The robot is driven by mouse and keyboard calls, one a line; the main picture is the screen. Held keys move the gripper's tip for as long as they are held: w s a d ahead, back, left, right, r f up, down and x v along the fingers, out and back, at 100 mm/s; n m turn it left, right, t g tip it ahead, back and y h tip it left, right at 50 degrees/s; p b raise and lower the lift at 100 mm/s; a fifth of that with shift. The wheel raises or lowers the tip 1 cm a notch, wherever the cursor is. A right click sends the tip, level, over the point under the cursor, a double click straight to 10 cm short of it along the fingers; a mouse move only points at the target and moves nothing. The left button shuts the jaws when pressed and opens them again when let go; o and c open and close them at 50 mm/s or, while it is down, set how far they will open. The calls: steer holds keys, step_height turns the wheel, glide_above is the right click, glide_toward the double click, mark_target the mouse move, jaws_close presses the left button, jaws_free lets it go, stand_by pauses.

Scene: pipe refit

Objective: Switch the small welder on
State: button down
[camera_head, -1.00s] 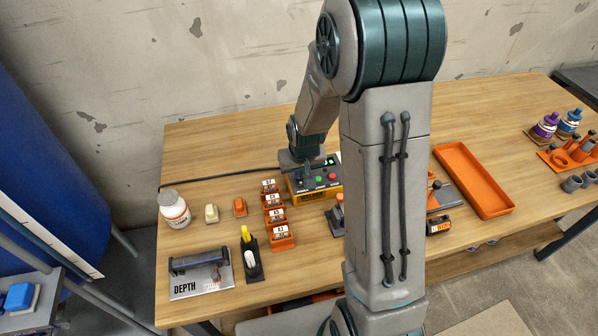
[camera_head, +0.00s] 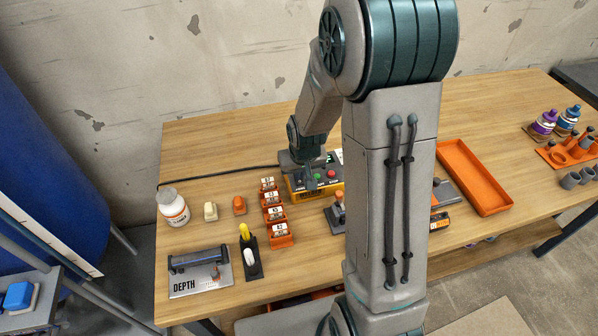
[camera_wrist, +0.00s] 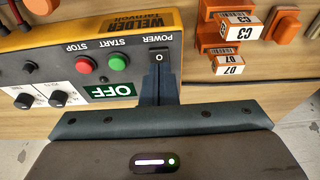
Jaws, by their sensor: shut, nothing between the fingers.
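The small welder (camera_head: 318,193) is a yellow box with a dark control panel, standing on the wooden workbench, partly hidden by my arm. In the wrist view the welder (camera_wrist: 100,24) appears upside down. Its POWER rocker switch (camera_wrist: 159,57) is black and marked O. A green START button (camera_wrist: 119,62) and a red STOP button (camera_wrist: 84,64) sit beside it. The display (camera_wrist: 112,90) reads OFF. My gripper (camera_wrist: 158,70) is shut and empty, its fingertips at the edge of the POWER switch; I cannot tell whether they touch it. My gripper (camera_head: 308,176) is over the panel in the head view.
A black cable (camera_head: 225,174) runs left along the bench. An orange tray (camera_head: 474,178) lies at right.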

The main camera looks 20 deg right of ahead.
steer(key=s+p+v, duration=0.1)
steer(key=v, duration=1.2)
steer(key=shift+s+r, duration=0.1)
